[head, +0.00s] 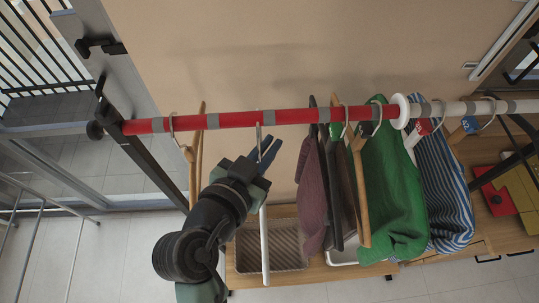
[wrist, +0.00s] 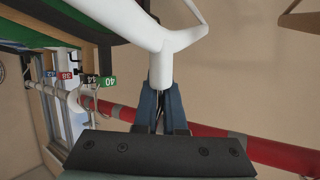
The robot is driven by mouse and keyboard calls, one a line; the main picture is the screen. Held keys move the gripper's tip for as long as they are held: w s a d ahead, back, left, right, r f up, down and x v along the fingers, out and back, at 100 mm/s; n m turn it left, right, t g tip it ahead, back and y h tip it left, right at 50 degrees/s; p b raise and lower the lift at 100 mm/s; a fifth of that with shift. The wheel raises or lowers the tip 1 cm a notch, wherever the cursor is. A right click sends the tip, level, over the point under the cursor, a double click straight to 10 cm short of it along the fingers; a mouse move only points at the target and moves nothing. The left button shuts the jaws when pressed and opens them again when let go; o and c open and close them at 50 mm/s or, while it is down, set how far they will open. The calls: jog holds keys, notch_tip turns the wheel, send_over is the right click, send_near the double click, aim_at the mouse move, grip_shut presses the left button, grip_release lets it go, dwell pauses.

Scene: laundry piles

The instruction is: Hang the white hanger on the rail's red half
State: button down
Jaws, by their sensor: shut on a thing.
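The rail's red half (head: 240,120) has grey bands and runs across the head view; it also shows behind my gripper in the wrist view (wrist: 280,152). My gripper (head: 264,152) is shut on the white hanger at its neck, just below the red half. The white hanger (head: 264,245) hangs down edge-on in the head view; its neck and arms fill the top of the wrist view (wrist: 165,42). Its thin hook (head: 258,132) reaches up to the rail between two grey bands. I cannot tell whether the hook is over the rail or only in front. The fingertips (wrist: 160,110) hide the hook in the wrist view.
A wooden hanger (head: 197,150) hangs left of my gripper. Maroon (head: 312,190) and green (head: 392,180) garments hang to the right. A white disc (head: 401,110) divides the red half from the white half (head: 455,108). A basket (head: 285,245) stands below.

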jog(key=shift+w+f+b, duration=0.25)
jog(key=shift+w+f, duration=0.05)
jog(key=shift+w, duration=0.5)
jog(key=shift+w+f+b, duration=0.25)
jog(key=shift+w+f, duration=0.05)
jog(key=shift+w, duration=0.45)
jog(key=shift+w+f+b, duration=0.25)
jog(key=shift+w+f, duration=0.05)
jog(key=shift+w, duration=0.5)
jog(key=c, duration=0.9)
grip_release()
jog(key=s+b, duration=0.1)
jog(key=s, duration=1)
jog(key=shift+b, duration=0.35)
